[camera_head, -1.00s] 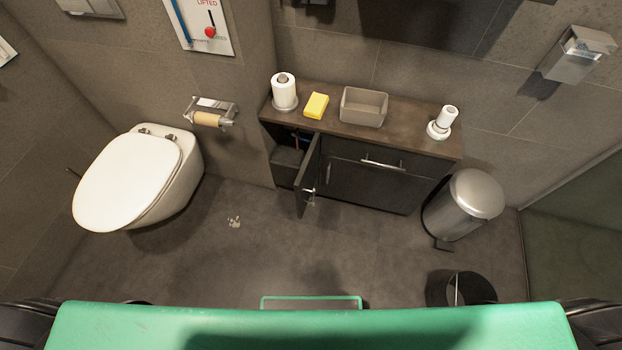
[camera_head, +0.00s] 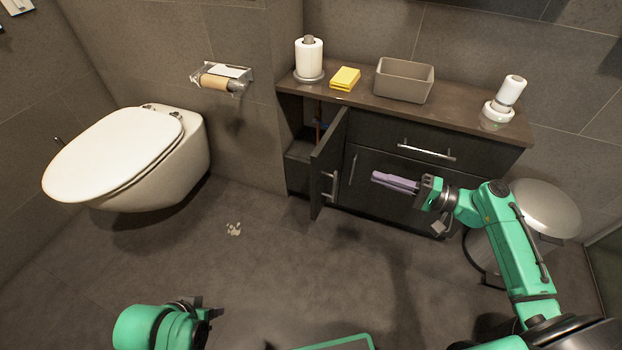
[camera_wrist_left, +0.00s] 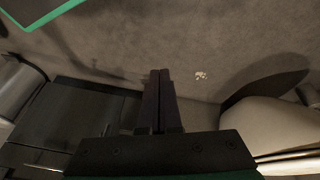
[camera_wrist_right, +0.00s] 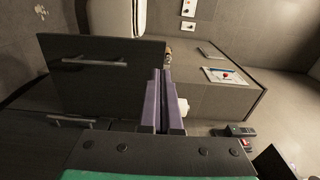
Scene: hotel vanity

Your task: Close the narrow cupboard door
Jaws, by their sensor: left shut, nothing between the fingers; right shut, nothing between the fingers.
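The narrow cupboard door (camera_head: 328,162) is a dark panel at the left end of the vanity, swung open toward the room, with a vertical metal handle. The narrow compartment (camera_head: 299,150) behind it shows partly. In the right wrist view a dark panel with a metal handle, likely this door (camera_wrist_right: 105,75), stands left of the fingers. My right gripper (camera_head: 376,178) is shut and empty, its purple fingers pointing left in front of the vanity, right of the door and apparently apart from it. My left gripper (camera_wrist_left: 160,80) is shut and empty, low over the floor.
A toilet (camera_head: 130,160) is at left and a metal bin (camera_head: 545,208) at right. The floor before the door is clear.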

